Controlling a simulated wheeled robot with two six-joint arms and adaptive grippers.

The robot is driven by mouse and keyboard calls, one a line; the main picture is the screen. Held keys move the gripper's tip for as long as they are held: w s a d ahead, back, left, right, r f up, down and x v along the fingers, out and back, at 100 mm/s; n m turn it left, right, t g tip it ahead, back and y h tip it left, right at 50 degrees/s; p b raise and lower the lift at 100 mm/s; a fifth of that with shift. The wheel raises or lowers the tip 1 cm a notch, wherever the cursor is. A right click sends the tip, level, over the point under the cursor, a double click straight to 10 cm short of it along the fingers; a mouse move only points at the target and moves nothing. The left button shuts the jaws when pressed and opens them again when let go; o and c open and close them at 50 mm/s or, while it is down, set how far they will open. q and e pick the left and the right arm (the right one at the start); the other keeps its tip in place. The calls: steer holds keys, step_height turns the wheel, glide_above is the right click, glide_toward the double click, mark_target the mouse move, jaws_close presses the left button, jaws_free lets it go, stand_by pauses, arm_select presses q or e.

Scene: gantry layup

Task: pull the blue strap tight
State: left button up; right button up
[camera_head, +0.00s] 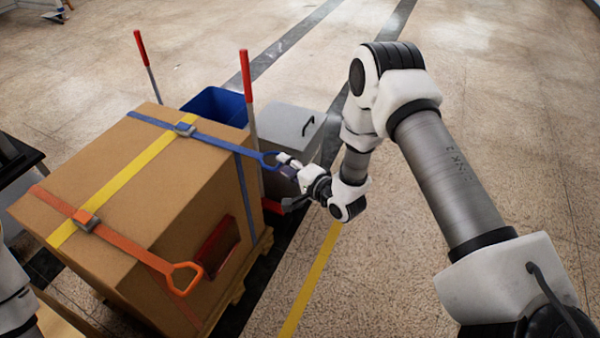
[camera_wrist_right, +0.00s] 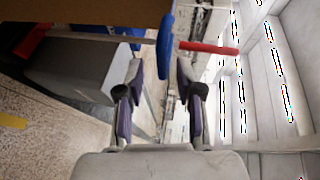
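The blue strap (camera_head: 222,142) runs over the top of a large cardboard box (camera_head: 150,200), through a buckle (camera_head: 184,129), and ends in a blue loop handle (camera_head: 269,160) past the box's right edge. My right gripper (camera_head: 284,164) is at this handle. In the right wrist view, the blue handle (camera_wrist_right: 165,47) shows edge-on between the fingertips of the right gripper (camera_wrist_right: 159,72). The fingers are apart, with a gap visible beside the handle; I cannot tell if the right finger touches it. My left gripper is not in view.
An orange strap (camera_head: 131,251) with an orange loop handle (camera_head: 186,276) and a yellow band (camera_head: 118,189) also cross the box. Red-topped posts (camera_head: 246,78), a blue bin (camera_head: 216,106) and a grey lidded bin (camera_head: 287,130) stand behind. Floor at right is clear.

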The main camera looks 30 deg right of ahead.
steer(key=v, duration=1)
steer(key=shift+s, duration=0.1)
